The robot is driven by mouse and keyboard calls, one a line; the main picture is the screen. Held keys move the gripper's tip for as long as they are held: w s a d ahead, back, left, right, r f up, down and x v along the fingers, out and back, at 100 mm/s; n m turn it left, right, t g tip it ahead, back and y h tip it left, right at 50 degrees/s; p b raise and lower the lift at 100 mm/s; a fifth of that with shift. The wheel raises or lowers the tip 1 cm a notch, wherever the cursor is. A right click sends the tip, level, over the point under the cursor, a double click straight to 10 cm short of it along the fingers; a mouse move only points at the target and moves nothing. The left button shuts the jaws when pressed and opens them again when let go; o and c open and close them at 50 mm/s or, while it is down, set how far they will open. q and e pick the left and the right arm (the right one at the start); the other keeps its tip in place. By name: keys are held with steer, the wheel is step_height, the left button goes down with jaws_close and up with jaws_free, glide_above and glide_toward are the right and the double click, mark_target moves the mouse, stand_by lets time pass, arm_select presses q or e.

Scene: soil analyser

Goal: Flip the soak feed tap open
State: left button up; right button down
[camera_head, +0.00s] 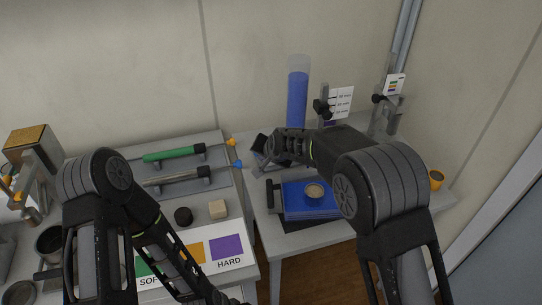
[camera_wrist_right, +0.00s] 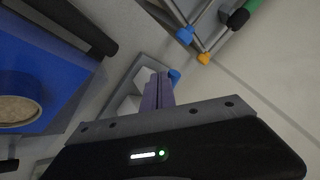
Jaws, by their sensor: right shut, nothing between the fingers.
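My right gripper (camera_wrist_right: 158,88) is shut and empty in the right wrist view. Its fingers are in front of a pale grey fitting (camera_wrist_right: 125,108), and a small blue part (camera_wrist_right: 174,76) shows right beside the fingertips. I cannot tell whether they touch, or whether this blue part is the tap lever. In the head view a tall clear cylinder of blue liquid (camera_head: 297,95) stands behind my right wrist. My arm hides its foot, and no tap can be made out there. My left arm reaches down at the lower left; its gripper is out of the picture.
Green (camera_head: 168,154) and grey (camera_head: 172,175) tubes lie left. A marked card (camera_head: 341,101) and stands are behind. An orange cup (camera_head: 436,179) is right.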

steer(key=shift+w+a+f+b, duration=0.15)
steer(key=shift+a+b, duration=0.15)
steer(key=shift+a, duration=0.4)
arm_select(q)
steer(key=shift+f, duration=0.4)
arm_select(e)
steer(key=shift+a, duration=0.15)
steer(key=shift+w+a+r, duration=0.1)
steer(key=shift+a+r, duration=0.15)
steer(key=shift+r, duration=0.1)
arm_select(q)
steer(key=shift+s+f, duration=0.1)
steer(key=shift+f, duration=0.05)
